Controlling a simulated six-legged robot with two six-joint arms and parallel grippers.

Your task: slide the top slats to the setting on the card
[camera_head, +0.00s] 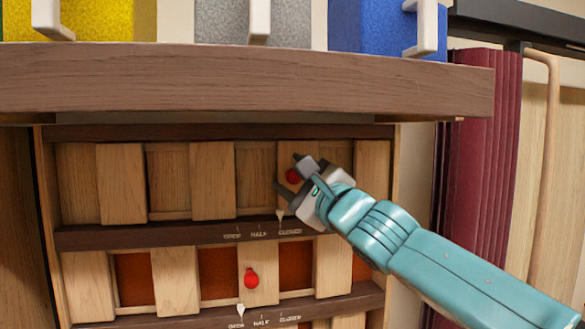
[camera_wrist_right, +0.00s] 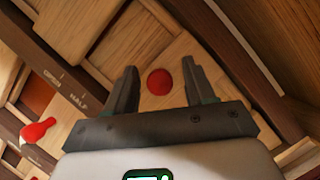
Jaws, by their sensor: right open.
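The top slats (camera_head: 212,182) are a row of light wood boards, with wood showing behind the gaps between them. My right gripper (camera_head: 288,172) is open at this knob. In the right wrist view the knob (camera_wrist_right: 160,81) shows between the two fingers, with a gap to each; whether they touch it I cannot tell. My left gripper and the card are not in view.
The lower slats (camera_head: 175,282) have orange-red gaps, a red knob (camera_head: 251,279) and a pointer (camera_head: 240,309) at OPEN. A thick wooden shelf (camera_head: 240,82) juts out above, bearing yellow, grey and blue boxes. Dark red folds (camera_head: 480,150) hang at the right.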

